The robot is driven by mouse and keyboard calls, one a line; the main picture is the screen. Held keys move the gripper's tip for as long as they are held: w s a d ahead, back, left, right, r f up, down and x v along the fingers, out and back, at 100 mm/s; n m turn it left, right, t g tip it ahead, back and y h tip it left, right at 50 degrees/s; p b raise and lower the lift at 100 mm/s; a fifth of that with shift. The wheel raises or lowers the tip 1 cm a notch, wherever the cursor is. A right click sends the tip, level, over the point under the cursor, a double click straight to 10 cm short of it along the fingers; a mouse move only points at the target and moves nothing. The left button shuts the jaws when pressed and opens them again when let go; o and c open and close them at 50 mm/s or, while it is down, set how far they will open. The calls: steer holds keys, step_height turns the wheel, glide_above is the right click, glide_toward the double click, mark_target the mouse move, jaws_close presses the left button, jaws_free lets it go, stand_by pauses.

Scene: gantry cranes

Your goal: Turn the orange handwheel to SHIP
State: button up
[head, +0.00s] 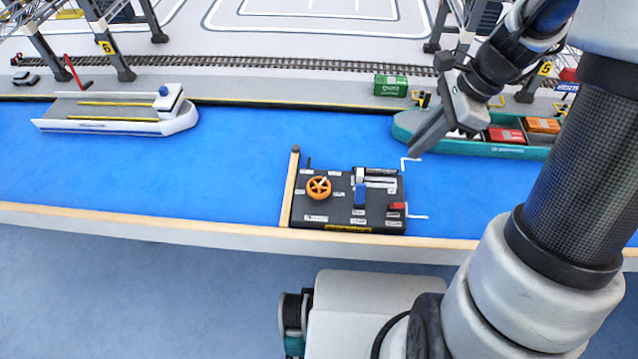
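The orange handwheel (319,188) sits on the left part of a black control panel (345,212) at the table's front edge. Small white labels surround it but are too small to read. I cannot tell which label its pointer faces. My gripper (418,148) hangs above the blue surface, up and to the right of the panel, apart from the handwheel. Its fingers point down and left. They appear as one grey shape from this side, so any gap between them is hidden.
A white ship (120,112) lies left; a teal ship (470,140) with containers lies right. A green container (390,86) stands on the quay.

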steer(key=o, duration=1.1)
steer(key=a+r+n+h+p, duration=0.1)
steer(key=a+n+p, duration=0.1)
steer(key=a, duration=0.2)
steer(key=s+a+r+n+h+p, duration=0.1)
steer(key=a+r+n+p, duration=0.1)
steer(key=a+n, duration=0.1)
steer(key=s+a+r+n+g+p, duration=0.1)
steer(key=a+r+n+p, duration=0.1)
steer(key=a, duration=0.3)
steer(key=shift+s+r+n+h, duration=0.25)
steer(key=shift+n+h, duration=0.15)
steer(key=shift+n, duration=0.3)
steer(key=shift+o, duration=0.3)
steer(key=s+a+r+n+t+h+p, duration=0.1)
steer(key=a+r+n+p, duration=0.1)
steer(key=a+n, duration=0.3)
steer(key=shift+s+a+n+p, duration=0.3)
steer(key=shift+s+a+p, duration=0.15)
steer(key=shift+a, duration=0.8)
steer(key=b, duration=0.3)
glide_toward(319, 186)
steer(key=f, duration=0.8)
steer(key=shift+a, duration=0.2)
steer(key=c, duration=1.1)
